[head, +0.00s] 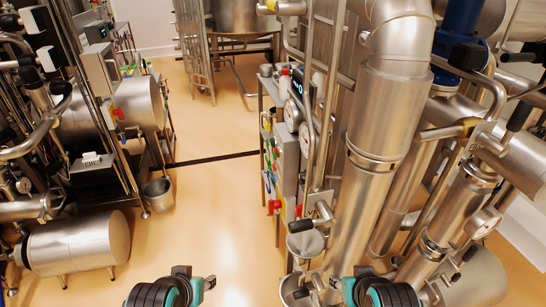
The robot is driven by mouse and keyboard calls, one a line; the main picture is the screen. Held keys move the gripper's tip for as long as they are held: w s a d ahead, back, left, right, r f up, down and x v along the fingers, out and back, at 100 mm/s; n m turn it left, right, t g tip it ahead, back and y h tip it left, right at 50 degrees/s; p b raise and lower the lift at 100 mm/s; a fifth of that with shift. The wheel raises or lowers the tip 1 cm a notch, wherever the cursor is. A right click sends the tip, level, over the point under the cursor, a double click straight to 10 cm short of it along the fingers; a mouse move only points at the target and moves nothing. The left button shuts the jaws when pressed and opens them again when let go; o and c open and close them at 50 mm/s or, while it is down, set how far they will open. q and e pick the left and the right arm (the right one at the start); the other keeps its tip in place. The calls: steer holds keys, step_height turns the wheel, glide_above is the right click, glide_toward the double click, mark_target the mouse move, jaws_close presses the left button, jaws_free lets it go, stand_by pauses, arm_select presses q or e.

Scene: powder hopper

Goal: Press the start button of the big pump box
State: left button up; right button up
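I cannot tell for sure which thing is the big pump box, and I cannot make out a start button. A light grey box (100,69) is mounted on the left rack. A tall grey cabinet (289,158) stands on the right, seen edge-on, with round gauges and a dark display (318,92) near its top. My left gripper (207,283) is at the bottom edge, left of the middle. My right gripper (322,282) is at the bottom edge, right of the middle, below the pipework. Both look empty and touch nothing visible; their fingers are too small to judge.
An open orange floor (205,225) runs up the middle. A horizontal steel tank (80,243) lies at lower left, with a small bucket (158,194) beside the rack. A thick vertical steel pipe (372,150) and other pipework crowd the right. A steel frame (196,45) stands at the back.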

jaws_close()
stand_by(1.2)
